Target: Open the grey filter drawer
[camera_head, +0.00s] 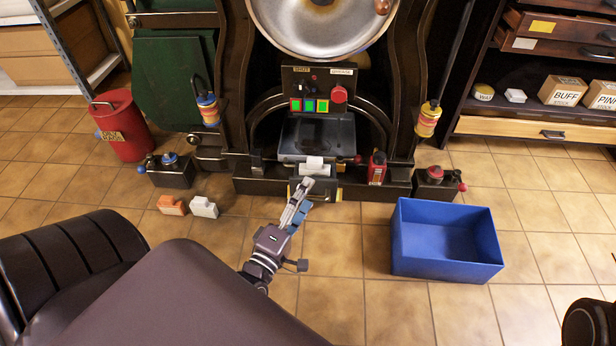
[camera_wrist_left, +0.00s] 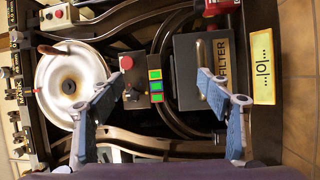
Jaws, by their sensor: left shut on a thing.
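The grey filter drawer (camera_head: 330,187) sits low at the front of the dark press, partly hidden by my gripper. In the left wrist view its dark grey face (camera_wrist_left: 190,55) carries the word FILTER and shows turned sideways. My left gripper (camera_head: 307,184) reaches the drawer front and is shut on its handle. In the left wrist view the fingers of this gripper (camera_wrist_left: 160,80) stand apart, with one tip over the drawer face. The contact at the handle is hard to make out. My right gripper is not in view.
An empty blue bin (camera_head: 450,268) stands on the tiles to the right. A red can (camera_head: 122,128) stands at the left, and orange (camera_head: 171,206) and white (camera_head: 203,208) blocks lie nearby. A red bottle (camera_head: 377,168) stands by the press. Floor before the drawer is clear.

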